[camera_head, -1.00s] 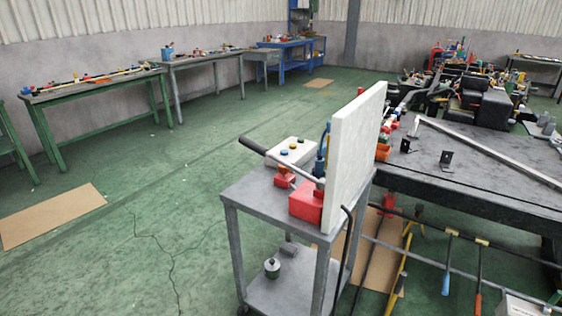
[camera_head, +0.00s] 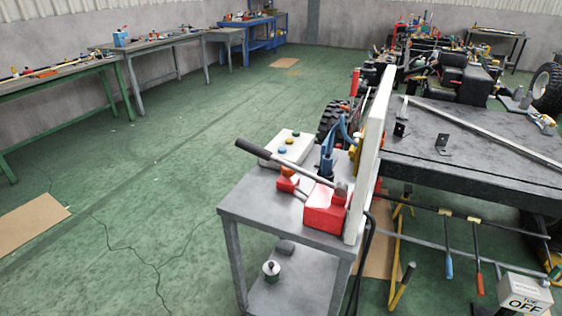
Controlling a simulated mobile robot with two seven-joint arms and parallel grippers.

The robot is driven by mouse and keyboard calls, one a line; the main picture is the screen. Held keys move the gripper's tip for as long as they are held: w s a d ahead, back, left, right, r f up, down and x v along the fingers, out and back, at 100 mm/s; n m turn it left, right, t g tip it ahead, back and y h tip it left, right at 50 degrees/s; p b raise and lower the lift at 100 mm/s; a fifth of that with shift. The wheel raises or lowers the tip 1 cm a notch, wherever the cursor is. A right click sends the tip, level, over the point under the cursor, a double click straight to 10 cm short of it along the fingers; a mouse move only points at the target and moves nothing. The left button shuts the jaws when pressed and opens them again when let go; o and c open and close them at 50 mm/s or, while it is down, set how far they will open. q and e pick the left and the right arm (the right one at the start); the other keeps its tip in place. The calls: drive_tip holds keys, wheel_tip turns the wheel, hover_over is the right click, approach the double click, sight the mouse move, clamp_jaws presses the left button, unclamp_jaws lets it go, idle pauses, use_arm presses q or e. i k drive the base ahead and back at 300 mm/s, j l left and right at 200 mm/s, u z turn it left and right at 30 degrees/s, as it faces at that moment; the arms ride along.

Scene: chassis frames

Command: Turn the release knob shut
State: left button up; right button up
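A red hand pump block (camera_head: 322,213) sits on the grey cart (camera_head: 262,206) in the middle of the view. A long lever with a black grip (camera_head: 254,149) slants up and left from the block. A smaller red part with an orange top (camera_head: 288,179) stands left of the block. I cannot tell which small part is the release knob or how it is turned. Neither of my grippers is in view.
A white upright panel (camera_head: 370,155) stands at the cart's right edge. A white box with coloured buttons (camera_head: 286,148) lies behind the pump. A dark workbench (camera_head: 480,155) is to the right, with bars below it. Green floor (camera_head: 150,190) is open to the left.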

sight(287, 173)
drive_tip(key=i+j, duration=0.15)
drive_tip(key=j, duration=0.2)
drive_tip(key=i+j+z, duration=0.15)
drive_tip(key=i+j, duration=0.2)
drive_tip(key=j, duration=0.3)
drive_tip(key=i+j+z, duration=0.1)
drive_tip(key=j, duration=0.25)
drive_tip(key=i+j+z, duration=0.1)
drive_tip(key=j, duration=0.25)
drive_tip(key=i+j, duration=0.2)
drive_tip(key=j, duration=0.2)
drive_tip(key=i+j+z, duration=0.1)
drive_tip(key=j, duration=0.25)
